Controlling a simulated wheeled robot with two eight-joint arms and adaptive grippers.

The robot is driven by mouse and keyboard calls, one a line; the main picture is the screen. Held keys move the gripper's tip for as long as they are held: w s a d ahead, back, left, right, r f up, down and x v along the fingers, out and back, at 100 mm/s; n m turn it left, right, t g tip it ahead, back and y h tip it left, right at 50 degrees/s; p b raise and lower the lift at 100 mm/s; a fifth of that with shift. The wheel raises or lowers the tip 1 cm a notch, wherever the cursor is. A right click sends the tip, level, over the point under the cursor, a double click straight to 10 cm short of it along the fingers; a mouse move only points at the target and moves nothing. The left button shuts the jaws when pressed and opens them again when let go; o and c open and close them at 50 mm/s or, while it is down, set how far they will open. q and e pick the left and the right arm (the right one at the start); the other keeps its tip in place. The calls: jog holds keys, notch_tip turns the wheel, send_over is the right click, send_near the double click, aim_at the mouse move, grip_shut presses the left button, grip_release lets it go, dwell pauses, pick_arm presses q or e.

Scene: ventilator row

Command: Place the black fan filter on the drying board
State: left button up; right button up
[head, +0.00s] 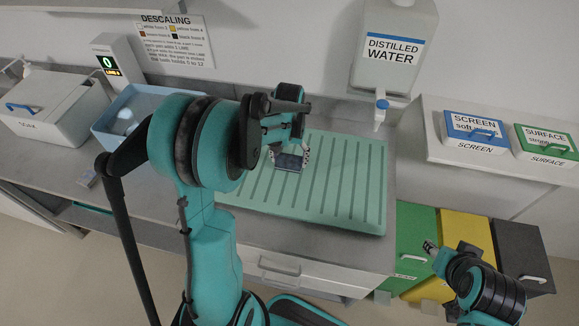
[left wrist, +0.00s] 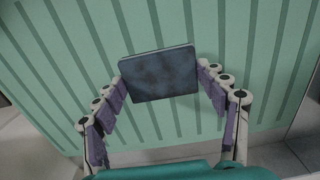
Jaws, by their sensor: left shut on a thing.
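The black fan filter (head: 289,162) is a flat, dark square pad. My left gripper (head: 289,155) is shut on it, over the drying board (head: 350,185), a light green ribbed board on the counter. In the left wrist view the filter (left wrist: 160,75) sits between the two fingertips (left wrist: 162,78), with the board's ribs (left wrist: 60,60) behind it. I cannot tell whether the filter touches the board. My right gripper (head: 430,247) is low at the right, away from the board; its jaws are too small to read.
A blue basin (head: 107,128) and a white box (head: 45,110) stand left on the counter. A distilled water tank (head: 395,45) with a tap hangs behind the board. Screen (head: 474,132) and surface (head: 546,141) boxes sit on a shelf at right. Green, yellow and dark bins (head: 466,229) stand below.

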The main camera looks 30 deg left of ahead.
aim_at(289, 161)
pick_arm(q)
notch_tip(289, 161, down, 4)
jog(key=shift+f+b, duration=0.15)
jog(key=shift+b, duration=0.5)
jog(key=o, duration=0.5)
jog(key=shift+f, duration=0.1)
jog(key=o, duration=0.4)
jog(key=shift+o, duration=0.2)
